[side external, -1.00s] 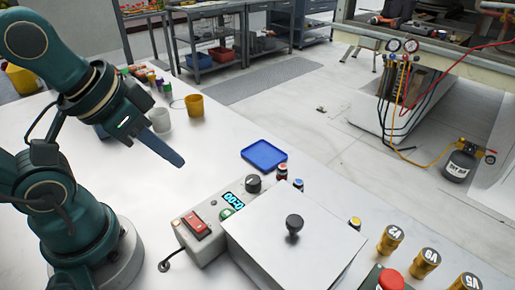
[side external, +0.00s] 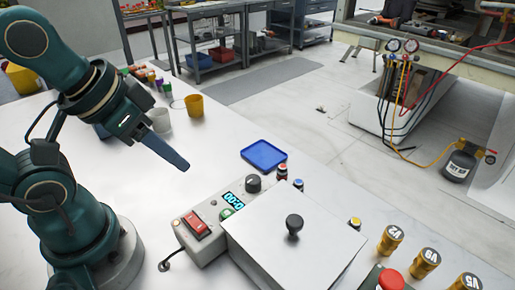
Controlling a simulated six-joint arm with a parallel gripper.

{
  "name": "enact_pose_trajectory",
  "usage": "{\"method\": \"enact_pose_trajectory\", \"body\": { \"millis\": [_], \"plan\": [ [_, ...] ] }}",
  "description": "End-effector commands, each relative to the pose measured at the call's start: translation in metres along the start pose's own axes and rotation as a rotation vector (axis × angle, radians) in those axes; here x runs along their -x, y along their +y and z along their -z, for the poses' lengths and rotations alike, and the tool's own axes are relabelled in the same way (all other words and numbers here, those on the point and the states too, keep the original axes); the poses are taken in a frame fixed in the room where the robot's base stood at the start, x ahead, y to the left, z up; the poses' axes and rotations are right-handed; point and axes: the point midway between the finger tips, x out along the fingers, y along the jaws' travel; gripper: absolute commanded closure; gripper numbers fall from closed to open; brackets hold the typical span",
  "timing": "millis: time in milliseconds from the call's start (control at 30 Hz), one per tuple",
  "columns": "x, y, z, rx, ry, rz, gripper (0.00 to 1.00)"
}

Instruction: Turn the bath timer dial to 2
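The bath timer is a grey control box with a dark round dial (side external: 254,183) on top. Beside the dial a lit cyan display (side external: 233,200) seems to read zeros. The marks around the dial are too small to read. A red rocker switch (side external: 197,224) and a green button (side external: 227,213) are on the same box. My gripper (side external: 184,165) hangs above the table, up and to the left of the dial and apart from it. Only one finger shows clearly, side on, so its opening is hidden.
A lidded metal bath (side external: 330,237) with a black knob adjoins the box. A blue tray (side external: 264,146) and small capped vials (side external: 283,171) lie behind the dial. Yellow (side external: 194,105) and white cups stand at the back left. Brass cylinders (side external: 390,239) stand at right.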

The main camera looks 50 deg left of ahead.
Motion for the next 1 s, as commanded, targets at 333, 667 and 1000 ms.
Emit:
{"method": "enact_pose_trajectory", "body": {
  "millis": [333,667,1000],
  "plan": [
    [0.012,0.002,0.027,0.512,-0.016,-0.001,0.31],
    [-0.012,0.019,0.08,1.145,-0.182,0.092,0.31],
    [-0.074,0.042,0.096,1.37,-0.33,0.259,0.31]
  ]
}}
